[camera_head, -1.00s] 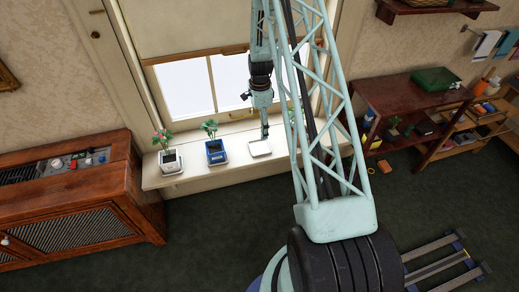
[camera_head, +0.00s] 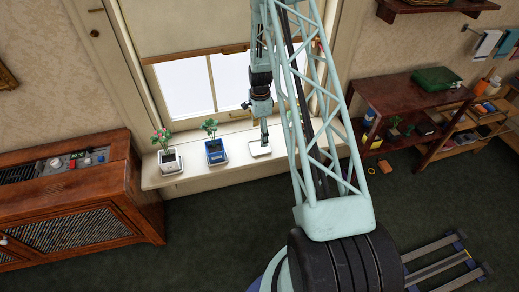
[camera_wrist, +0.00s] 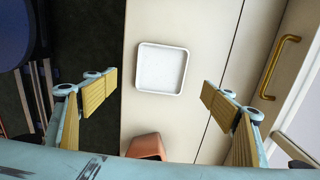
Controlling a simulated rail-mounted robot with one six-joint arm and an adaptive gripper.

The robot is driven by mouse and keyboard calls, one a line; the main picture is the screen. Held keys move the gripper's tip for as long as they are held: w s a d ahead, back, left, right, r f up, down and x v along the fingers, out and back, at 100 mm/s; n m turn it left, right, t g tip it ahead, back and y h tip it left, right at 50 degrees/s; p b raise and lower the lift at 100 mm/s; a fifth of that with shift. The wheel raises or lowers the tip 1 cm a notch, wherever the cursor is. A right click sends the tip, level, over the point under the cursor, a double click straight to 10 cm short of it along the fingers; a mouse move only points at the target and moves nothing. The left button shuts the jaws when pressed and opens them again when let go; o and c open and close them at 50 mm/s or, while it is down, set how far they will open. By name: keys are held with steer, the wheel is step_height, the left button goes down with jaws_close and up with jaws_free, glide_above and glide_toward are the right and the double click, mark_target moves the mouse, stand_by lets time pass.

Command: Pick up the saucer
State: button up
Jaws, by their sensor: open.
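The saucer is a white, square, shallow dish with a raised rim (camera_head: 260,149), lying flat on the window sill at the right of two potted plants. In the wrist view the saucer (camera_wrist: 163,68) lies beyond and between my fingertips, apart from both. My gripper (camera_head: 265,139) points down just above the saucer in the head view. In the wrist view my gripper (camera_wrist: 159,92) is open, with its yellow-padded fingers spread wide and nothing between them.
A blue pot with a plant (camera_head: 216,151) and a white pot with a plant (camera_head: 170,161) stand left on the sill (camera_head: 236,161). A terracotta pot (camera_wrist: 147,146) is near the saucer in the wrist view. A brass handle (camera_wrist: 280,66) is at the right.

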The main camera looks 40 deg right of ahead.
mark_target(260, 148)
steer(key=shift+f, duration=1.65)
steer(key=shift+f, duration=0.1)
steer(key=shift+w+f+b, duration=0.15)
steer(key=shift+f+b, duration=0.75)
steer(key=shift+f, duration=1.6)
steer(key=shift+c, duration=0.6)
steer(key=c, duration=0.8)
